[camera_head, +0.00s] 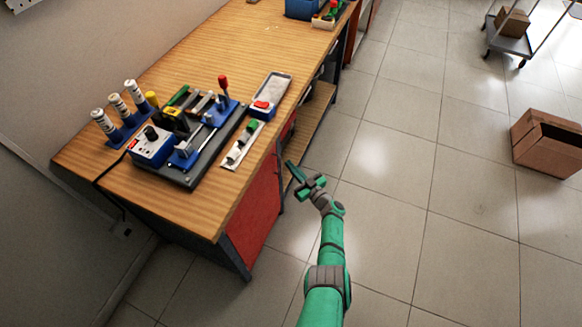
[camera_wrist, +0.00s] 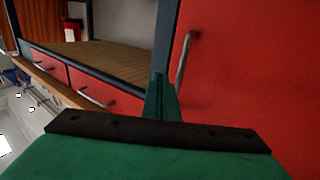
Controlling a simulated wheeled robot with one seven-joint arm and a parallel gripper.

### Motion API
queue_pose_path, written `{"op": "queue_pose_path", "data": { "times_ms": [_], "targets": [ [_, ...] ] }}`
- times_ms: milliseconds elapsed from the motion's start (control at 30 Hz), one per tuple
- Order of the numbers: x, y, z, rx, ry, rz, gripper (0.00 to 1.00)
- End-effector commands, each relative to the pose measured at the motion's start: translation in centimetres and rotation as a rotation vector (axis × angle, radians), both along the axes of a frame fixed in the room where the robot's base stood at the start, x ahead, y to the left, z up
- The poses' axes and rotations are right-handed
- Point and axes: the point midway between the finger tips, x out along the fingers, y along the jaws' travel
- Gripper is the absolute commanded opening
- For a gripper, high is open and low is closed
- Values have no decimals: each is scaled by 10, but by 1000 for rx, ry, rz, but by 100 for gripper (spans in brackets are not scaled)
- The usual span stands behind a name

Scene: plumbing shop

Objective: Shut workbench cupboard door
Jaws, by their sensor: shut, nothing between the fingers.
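The workbench (camera_head: 190,190) has a wooden top, dark legs and a red cupboard door (camera_head: 256,205) below its front near end. In the wrist view the red door (camera_wrist: 250,70) fills the right side, with a curved metal handle (camera_wrist: 186,65) near its left edge. A dark post stands just left of that edge. My gripper (camera_head: 290,165) is shut and empty, beside the bench front near the door's far edge. In the wrist view its fingertips (camera_wrist: 160,78) point toward the post and lie left of the handle. I cannot tell whether they touch anything or how far ajar the door is.
Red drawers (camera_wrist: 95,92) with metal handles and an open wooden shelf (camera_head: 312,118) adjoin the door. Tools and a clamp device (camera_head: 190,145) cover the near benchtop. The tiled floor right of my arm is clear up to a cardboard box (camera_head: 548,150) and a trolley (camera_head: 508,42).

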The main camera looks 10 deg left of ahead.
Motion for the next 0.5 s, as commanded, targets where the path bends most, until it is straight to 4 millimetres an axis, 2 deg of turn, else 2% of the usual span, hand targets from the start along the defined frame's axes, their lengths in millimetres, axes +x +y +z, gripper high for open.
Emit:
{"op": "queue_pose_path", "data": {
  "times_ms": [500],
  "targets": [
    [1, -10, 0, 0, 0, -16, 0]
  ]
}}
